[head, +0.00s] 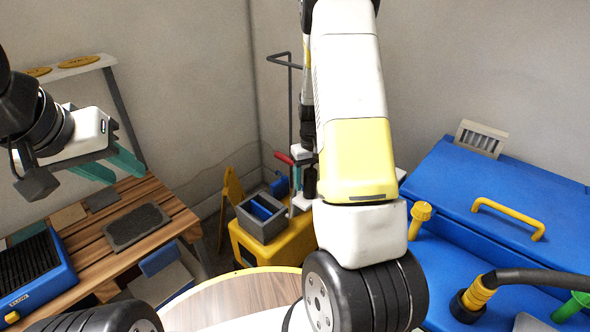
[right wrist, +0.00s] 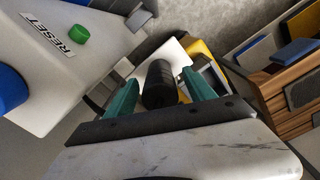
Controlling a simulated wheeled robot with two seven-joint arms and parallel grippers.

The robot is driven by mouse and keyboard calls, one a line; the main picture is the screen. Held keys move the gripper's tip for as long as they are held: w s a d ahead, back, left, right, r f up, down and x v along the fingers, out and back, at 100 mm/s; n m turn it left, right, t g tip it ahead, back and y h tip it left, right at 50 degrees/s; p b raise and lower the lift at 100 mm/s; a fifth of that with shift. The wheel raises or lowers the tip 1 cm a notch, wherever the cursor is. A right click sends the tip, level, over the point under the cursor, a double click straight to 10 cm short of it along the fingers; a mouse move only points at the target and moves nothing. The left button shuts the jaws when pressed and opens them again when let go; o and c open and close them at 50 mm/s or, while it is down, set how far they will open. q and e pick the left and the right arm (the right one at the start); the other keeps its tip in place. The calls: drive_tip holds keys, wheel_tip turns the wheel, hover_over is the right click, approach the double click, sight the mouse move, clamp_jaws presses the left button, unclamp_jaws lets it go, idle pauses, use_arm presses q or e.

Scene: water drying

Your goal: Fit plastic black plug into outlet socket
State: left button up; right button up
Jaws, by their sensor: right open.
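In the right wrist view, a ribbed black cylindrical piece (right wrist: 160,84), which looks like the black plug, stands between the two teal fingers of my right gripper (right wrist: 160,93). The fingers are apart, with a gap visible on each side of it. I cannot make out the outlet socket for certain in either view.
A white panel with a green button (right wrist: 79,33) and a RESET label is close at the upper left of the right wrist view. In the head view, a yellow cart (head: 273,247) holds a grey bin (head: 262,228). A wooden bench (head: 178,208) is left, a blue chest (head: 500,190) right.

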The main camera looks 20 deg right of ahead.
drive_tip(key=shift+f, duration=0.15)
clamp_jaws()
idle(0.4)
